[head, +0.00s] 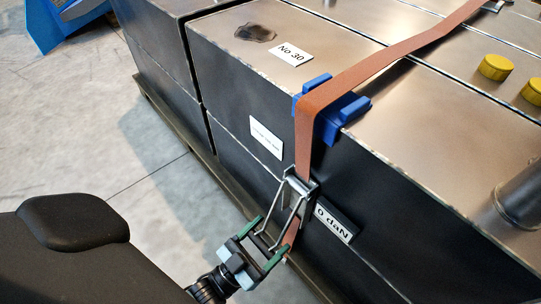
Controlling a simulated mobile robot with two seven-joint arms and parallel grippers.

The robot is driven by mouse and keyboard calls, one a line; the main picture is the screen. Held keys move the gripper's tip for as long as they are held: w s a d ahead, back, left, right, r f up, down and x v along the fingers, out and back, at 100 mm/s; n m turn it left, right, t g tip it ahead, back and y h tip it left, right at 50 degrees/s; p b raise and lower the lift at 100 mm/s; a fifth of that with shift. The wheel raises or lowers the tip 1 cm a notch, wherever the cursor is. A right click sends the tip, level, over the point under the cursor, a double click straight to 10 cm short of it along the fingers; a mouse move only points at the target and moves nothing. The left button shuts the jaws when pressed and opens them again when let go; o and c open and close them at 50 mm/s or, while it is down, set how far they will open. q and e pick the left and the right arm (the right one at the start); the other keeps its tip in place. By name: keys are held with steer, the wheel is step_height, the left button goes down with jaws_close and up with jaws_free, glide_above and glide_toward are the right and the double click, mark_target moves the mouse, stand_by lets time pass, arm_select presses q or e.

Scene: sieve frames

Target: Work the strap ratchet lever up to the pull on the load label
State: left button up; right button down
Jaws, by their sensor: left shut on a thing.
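An orange-brown strap (355,78) runs over the top of a dark metal box and down its front face. A metal ratchet (298,190) sits on the strap on that face, its lever (275,228) pointing down and outward. My left gripper (264,244) is shut on the lever's lower end. A small tag (333,224) beside the ratchet reads "0 daN". A white label (266,138) with print too small to read is on the front face, left of the strap. My right gripper is not in view.
Blue corner protectors (341,118) sit under the strap at the box edge. A "No 30" plate (291,54), a dark stain (255,33) and yellow caps (495,66) are on top. Clear floor (140,200) lies at left.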

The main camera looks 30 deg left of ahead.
arm_select(q)
steer(key=shift+w+d+f+t+b, duration=0.15)
steer(key=shift+w+f+t+b, duration=0.1)
steer(key=shift+w+t+b, duration=0.3)
stand_by(0.4)
steer(key=shift+w+r, duration=0.1)
stand_by(0.7)
steer(key=o, duration=1.4)
steer(key=shift+p+v, duration=0.55)
steer(key=shift+v, duration=3.4)
